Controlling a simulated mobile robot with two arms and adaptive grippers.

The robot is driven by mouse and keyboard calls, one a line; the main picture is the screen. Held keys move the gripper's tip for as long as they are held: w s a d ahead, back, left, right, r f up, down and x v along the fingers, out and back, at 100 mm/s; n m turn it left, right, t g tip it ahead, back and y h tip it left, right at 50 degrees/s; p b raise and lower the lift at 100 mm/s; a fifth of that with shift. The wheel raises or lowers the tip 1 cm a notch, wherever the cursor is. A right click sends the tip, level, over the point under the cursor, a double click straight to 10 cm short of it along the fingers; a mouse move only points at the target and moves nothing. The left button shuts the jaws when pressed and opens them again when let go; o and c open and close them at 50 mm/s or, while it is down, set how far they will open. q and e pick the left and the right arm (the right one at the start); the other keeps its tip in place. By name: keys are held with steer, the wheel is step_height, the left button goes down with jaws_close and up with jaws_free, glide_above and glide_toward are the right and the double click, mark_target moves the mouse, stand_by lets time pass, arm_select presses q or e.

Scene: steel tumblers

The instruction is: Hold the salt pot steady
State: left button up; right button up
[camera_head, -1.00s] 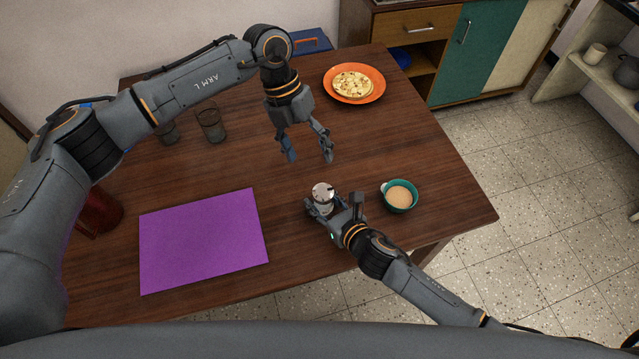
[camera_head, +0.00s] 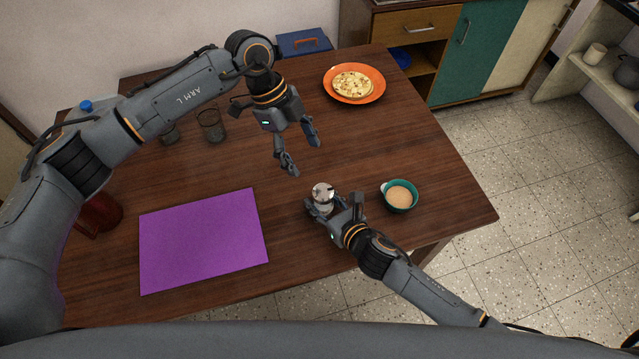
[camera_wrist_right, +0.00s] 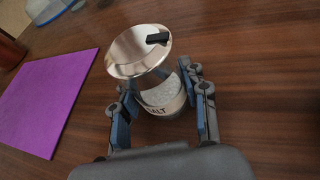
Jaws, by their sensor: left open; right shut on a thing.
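The salt pot (camera_head: 323,194) stands on the wooden table between the purple mat and the green cup. In the right wrist view the salt pot (camera_wrist_right: 163,95) has a shiny metal lid with a black knob, tilted up, with white salt and part of the word SALT showing below it. My right gripper (camera_head: 322,207) is shut on the salt pot, with a finger on each side; it also shows in the right wrist view (camera_wrist_right: 160,115). My left gripper (camera_head: 304,158) is open and empty above the table, up and left of the pot and apart from it.
A green cup of tan contents (camera_head: 400,196) stands right of my right gripper. A purple mat (camera_head: 203,240) lies to the left. An orange plate with a flatbread (camera_head: 354,84) is at the back. A glass tumbler (camera_head: 212,126) stands behind the mat, partly near my left arm.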

mark_target(322, 191)
arm_select(q)
steer(key=x, duration=1.1)
steer(key=shift+c, duration=0.4)
steer(key=shift+r, duration=0.1)
steer(key=c, duration=1.1)
